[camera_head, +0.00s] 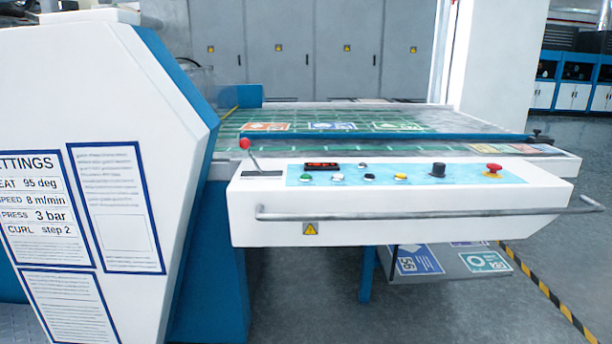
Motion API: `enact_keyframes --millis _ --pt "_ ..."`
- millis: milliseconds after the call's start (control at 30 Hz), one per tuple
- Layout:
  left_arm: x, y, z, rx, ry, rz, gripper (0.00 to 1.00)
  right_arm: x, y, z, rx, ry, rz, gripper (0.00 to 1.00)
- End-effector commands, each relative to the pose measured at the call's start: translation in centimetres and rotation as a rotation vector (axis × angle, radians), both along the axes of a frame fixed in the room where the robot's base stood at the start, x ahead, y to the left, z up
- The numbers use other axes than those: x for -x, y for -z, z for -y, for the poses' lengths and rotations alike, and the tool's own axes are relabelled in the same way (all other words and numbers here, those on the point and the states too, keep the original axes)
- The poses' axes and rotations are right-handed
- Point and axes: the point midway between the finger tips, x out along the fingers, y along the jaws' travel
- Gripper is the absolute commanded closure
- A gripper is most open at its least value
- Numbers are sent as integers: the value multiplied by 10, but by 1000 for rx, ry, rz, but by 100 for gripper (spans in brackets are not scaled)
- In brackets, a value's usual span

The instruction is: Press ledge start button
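The white control ledge (400,224) of the laminating machine stands across the middle of the head view, with a light blue panel (437,184) on its top. A green button (305,178) sits at the panel's left end, below a small dark display with red digits (322,166). White, black and yellow buttons lie to its right. A black knob (438,170) and a red mushroom button (493,170) are farther right. The button labels are too small to read. Neither of my grippers is in view.
A grey rail (420,213) runs along the ledge's front. A red-knobbed lever (246,146) rises at its left end. A large white machine housing (120,110) fills the left. Printed sheets lie on the bed behind. Open floor lies at the lower right, with a striped line (545,293).

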Motion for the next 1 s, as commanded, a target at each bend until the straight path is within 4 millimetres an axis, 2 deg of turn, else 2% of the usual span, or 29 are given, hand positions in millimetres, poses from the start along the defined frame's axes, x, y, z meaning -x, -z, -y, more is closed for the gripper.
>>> enact_keyframes --millis 33,200,600,1000 --pt "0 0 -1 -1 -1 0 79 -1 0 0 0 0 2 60" --pt "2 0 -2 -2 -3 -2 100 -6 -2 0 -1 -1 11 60" --pt "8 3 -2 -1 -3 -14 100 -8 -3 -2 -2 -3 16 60" --pt "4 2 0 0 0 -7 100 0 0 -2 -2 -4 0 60"
